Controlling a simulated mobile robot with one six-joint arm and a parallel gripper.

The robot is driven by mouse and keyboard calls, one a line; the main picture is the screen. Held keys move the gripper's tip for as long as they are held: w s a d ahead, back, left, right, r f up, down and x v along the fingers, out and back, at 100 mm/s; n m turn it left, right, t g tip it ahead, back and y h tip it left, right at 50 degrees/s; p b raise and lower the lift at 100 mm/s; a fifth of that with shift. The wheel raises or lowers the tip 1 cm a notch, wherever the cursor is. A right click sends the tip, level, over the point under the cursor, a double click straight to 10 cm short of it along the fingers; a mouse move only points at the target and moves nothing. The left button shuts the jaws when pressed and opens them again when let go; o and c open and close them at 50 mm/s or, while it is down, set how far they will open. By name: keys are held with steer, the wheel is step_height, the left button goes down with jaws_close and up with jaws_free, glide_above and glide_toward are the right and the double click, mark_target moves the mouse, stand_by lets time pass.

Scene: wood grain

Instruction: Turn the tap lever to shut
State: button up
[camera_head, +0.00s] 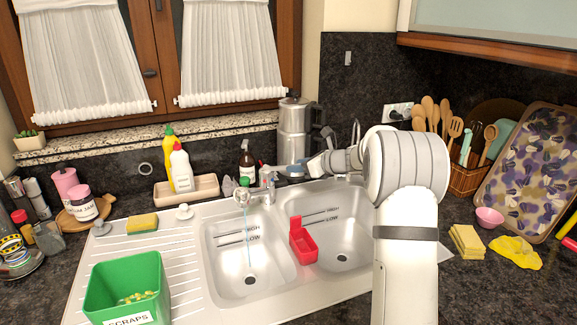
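The silver tap (268,182) stands at the back of the left sink basin (224,257). A thin bluish stream of water (248,235) falls from its spout into that basin. My gripper (287,172) comes in from the right behind the sink and is close beside the top of the tap, where the lever is. The lever is small and blends with the gripper, so I cannot tell its angle or whether the gripper touches it. The fingers are too small to tell whether they are open or shut.
A red caddy (303,245) sits on the divider between the basins. A steel coffee pot (293,130) stands behind my gripper, and a brown bottle (247,160) stands behind the tap. A green scraps bin (100,290) is at front left.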

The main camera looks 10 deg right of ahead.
steer(key=shift+x, duration=1)
steer(key=shift+c, duration=0.2)
jaws_close()
steer(key=shift+a, duration=0.1)
